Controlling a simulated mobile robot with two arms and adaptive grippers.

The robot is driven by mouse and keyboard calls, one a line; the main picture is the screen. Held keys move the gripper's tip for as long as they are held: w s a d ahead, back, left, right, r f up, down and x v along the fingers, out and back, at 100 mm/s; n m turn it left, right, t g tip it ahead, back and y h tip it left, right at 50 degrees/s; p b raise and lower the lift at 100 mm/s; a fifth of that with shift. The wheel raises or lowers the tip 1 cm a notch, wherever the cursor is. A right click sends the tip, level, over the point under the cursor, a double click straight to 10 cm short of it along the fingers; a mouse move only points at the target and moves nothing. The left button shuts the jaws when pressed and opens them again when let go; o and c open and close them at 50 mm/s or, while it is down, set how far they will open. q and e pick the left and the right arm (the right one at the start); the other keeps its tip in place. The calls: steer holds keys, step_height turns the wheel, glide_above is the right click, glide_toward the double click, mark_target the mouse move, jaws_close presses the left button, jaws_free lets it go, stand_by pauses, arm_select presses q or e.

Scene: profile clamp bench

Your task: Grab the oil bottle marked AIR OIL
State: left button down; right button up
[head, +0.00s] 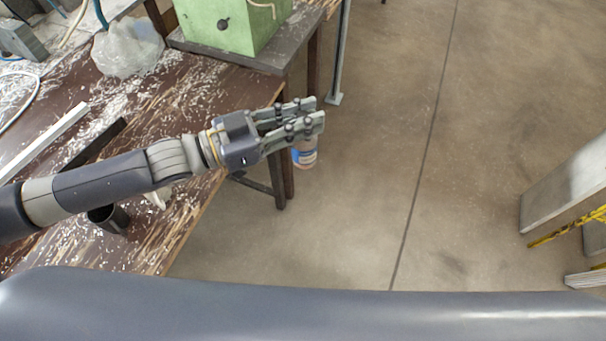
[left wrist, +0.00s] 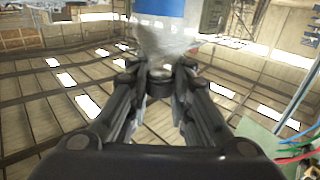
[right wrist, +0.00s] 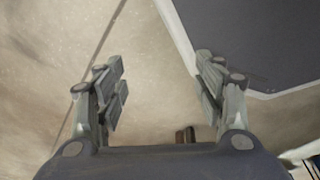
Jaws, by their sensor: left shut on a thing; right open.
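A whitish bottle with a blue label (head: 305,154) shows partly behind the fingers of my left gripper (head: 308,114) in the head view, beyond the bench's right edge. In the left wrist view the bottle (left wrist: 165,38) stands between the tips of my left gripper (left wrist: 160,72), which is shut on it. The bottle's marking is not readable and part of it is hidden by the fingers. My right gripper (right wrist: 160,88) is open and empty in the right wrist view. It does not show in the head view.
The brown wooden bench (head: 225,95), littered with shavings, fills the left. A green box (head: 235,28) stands on a grey slab at the back. A clear bag (head: 128,48), a dark cup (head: 108,217) and metal bars lie on the bench. Open concrete floor (head: 400,130) is to the right.

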steer(key=w+a+r+n+t, duration=0.2)
steer(key=w+a+r+t, duration=0.2)
steer(key=w+a+r, duration=0.65)
steer(key=m+t, duration=0.6)
steer(key=t, duration=0.6)
glide_toward(303, 147)
steer(key=w, duration=1.2)
steer(key=shift+w, duration=0.35)
